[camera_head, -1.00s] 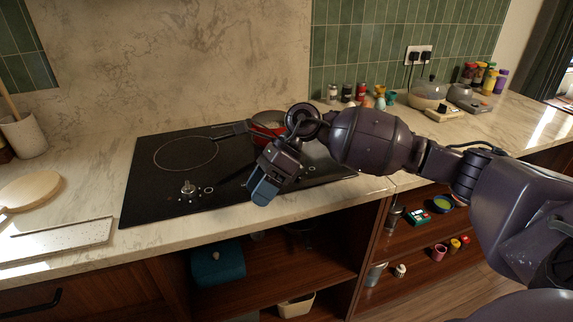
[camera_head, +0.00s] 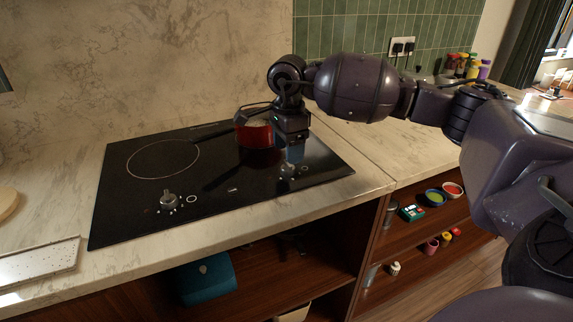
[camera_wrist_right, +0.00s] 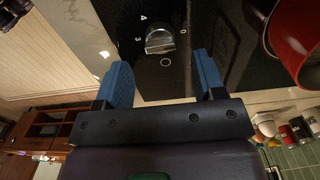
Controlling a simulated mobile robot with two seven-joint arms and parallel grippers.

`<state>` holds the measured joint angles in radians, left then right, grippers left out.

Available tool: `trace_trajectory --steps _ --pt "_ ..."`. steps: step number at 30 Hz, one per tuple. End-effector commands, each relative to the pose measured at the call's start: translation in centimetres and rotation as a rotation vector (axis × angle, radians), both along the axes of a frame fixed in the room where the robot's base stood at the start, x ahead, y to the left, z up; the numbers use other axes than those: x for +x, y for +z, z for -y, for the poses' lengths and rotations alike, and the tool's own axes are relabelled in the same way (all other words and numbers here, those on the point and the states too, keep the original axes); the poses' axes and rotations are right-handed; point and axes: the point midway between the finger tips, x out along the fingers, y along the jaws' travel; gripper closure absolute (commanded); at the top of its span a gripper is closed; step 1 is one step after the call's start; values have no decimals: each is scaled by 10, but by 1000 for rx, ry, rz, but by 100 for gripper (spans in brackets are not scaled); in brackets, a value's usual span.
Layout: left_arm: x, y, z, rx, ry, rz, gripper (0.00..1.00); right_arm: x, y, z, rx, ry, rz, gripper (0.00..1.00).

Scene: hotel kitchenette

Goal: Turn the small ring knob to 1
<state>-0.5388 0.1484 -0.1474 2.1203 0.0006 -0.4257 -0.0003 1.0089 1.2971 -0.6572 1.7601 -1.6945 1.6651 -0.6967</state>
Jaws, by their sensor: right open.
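The black cooktop (camera_head: 120,215) has two knobs on its front part. The left knob (camera_head: 168,197) stands in front of a bare ring. The right knob (camera_head: 287,168) is partly hidden by my right gripper (camera_head: 294,155). In the right wrist view, a silver knob (camera_wrist_right: 160,40) with marks around it, including 0, 3 and 4, lies just beyond the gap between the open blue fingers (camera_wrist_right: 162,62). The fingers look apart from it, and I cannot read its setting. The ring by the right knob is hidden.
A red pot (camera_head: 254,135) stands behind the gripper, close to it, with a dark handle toward the left. It also shows in the right wrist view (camera_wrist_right: 292,40). A white board (camera_head: 40,262) lies at left. Open shelves (camera_head: 410,245) sit below the counter.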

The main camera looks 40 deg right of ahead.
Motion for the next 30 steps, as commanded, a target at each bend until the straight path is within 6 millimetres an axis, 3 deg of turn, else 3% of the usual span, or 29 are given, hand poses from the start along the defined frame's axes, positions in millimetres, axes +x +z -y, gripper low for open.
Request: trace_trajectory --steps 3,9,22,30 --pt "2 -2 0 0 -1 1 14 -1 -22 0 1 0 -5 37" --pt "6 -1 1 0 -3 8 14 0 -42 0 2 0 -3 37" --pt "2 -3 -3 10 -10 -2 14 0 -48 -1 2 0 0 37" --pt "-4 -7 -4 10 -6 -14 14 0 -48 0 2 0 0 78"
